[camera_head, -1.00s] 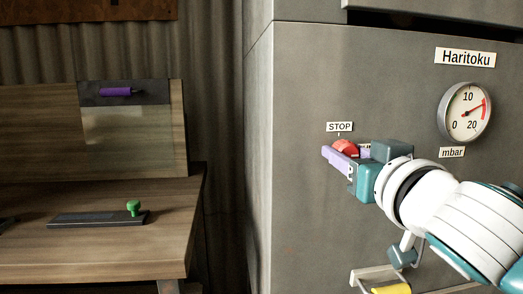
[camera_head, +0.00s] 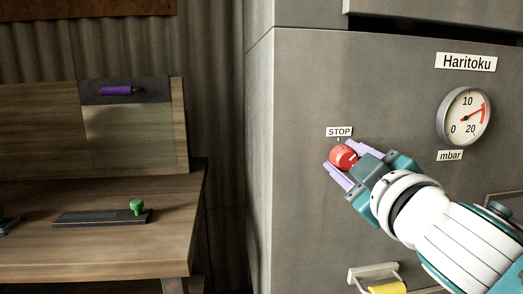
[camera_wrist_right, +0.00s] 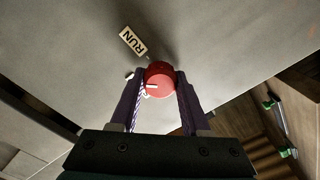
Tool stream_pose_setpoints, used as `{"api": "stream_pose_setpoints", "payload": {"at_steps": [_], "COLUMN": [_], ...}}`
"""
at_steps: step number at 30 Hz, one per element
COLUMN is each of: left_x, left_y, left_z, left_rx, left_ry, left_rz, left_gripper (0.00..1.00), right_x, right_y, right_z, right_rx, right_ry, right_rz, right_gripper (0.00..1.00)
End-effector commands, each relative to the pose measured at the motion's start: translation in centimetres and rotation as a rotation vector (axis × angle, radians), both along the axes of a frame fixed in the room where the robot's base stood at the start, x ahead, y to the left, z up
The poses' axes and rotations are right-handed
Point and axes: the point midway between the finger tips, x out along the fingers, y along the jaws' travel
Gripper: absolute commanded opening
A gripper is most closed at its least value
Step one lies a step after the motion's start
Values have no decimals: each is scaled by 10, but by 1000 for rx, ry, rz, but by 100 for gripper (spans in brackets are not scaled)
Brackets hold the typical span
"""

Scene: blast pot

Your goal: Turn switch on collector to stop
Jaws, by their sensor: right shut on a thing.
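The red switch knob (camera_head: 343,157) is on the grey front of the collector (camera_head: 310,80), just below the STOP label (camera_head: 339,132). My right gripper (camera_head: 345,160) has its two purple fingers on either side of the knob and is shut on it. The right wrist view shows the knob (camera_wrist_right: 159,78) between the fingers, with a short white mark on its face pointing toward the left of that picture. A RUN label (camera_wrist_right: 133,40) lies beyond the knob there. My left gripper is not in view.
A round gauge (camera_head: 464,117) is on the collector to the right, under the Haritoku label (camera_head: 466,62). A yellow handle (camera_head: 388,288) is low on the front. A wooden bench (camera_head: 110,245) stands left, with a green knob (camera_head: 137,206) on a dark plate.

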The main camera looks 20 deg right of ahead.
Motion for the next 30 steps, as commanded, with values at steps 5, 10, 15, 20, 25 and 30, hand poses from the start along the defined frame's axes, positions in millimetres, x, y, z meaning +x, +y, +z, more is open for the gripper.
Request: {"api": "stream_pose_setpoints", "payload": {"at_steps": [5,10,15,20,25,30], "left_x": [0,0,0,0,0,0], "left_y": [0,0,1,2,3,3], "left_z": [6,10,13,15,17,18], "left_rx": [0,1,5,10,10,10], "left_ry": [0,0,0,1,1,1], "left_rz": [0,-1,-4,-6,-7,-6], "left_gripper": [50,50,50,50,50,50], "right_x": [0,0,0,0,0,0], "right_y": [0,1,1,1,1,1], "right_z": [1,1,1,1,0,0], "right_rx": [-164,-320,-468,-584,-676,-735], "right_ry": [39,76,111,139,160,174], "right_rz": [1,1,1,1,1,1], "right_gripper": [0,0,0,0,0,0]}}
